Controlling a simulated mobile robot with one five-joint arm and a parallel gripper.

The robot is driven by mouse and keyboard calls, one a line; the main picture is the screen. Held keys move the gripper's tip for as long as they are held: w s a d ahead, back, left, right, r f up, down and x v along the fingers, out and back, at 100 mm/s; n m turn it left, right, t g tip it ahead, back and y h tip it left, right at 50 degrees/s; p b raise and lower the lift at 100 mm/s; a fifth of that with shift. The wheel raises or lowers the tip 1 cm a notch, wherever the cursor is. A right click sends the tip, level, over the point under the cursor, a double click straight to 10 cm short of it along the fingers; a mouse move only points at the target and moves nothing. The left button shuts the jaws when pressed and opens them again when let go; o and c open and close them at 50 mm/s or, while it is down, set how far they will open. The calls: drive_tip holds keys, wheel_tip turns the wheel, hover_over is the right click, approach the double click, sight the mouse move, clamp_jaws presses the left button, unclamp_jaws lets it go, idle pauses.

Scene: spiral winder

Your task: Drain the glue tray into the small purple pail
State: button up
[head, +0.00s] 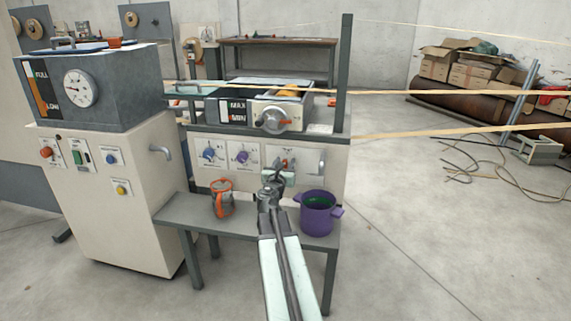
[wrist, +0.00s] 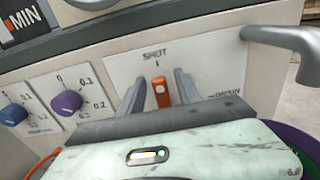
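The glue tray (head: 205,110) sits on top of the pale cabinet, with a MAX/MIN gauge (head: 236,113) on its front. Below it, the orange drain lever (wrist: 162,93) stands upright, pointing at SHUT; DRAIN is printed to its right. My gripper (wrist: 158,88) is open, with one finger on each side of the lever; I cannot tell whether either touches it. In the head view my gripper (head: 277,170) is at the valve panel. The grey drain spout (wrist: 283,38) sticks out right of the panel. The small purple pail (head: 317,216) stands upright on the bench below the spout, its inside green.
Blue (head: 209,153) and purple (head: 242,156) knobs are left of the valve. A grey tank (head: 100,85) is at left.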

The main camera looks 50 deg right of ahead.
drive_tip(key=shift+w+d, duration=0.15)
drive_tip(key=shift+d, duration=0.1)
clamp_jaws()
drive_tip(key=shift+a, duration=0.1)
idle(1.2)
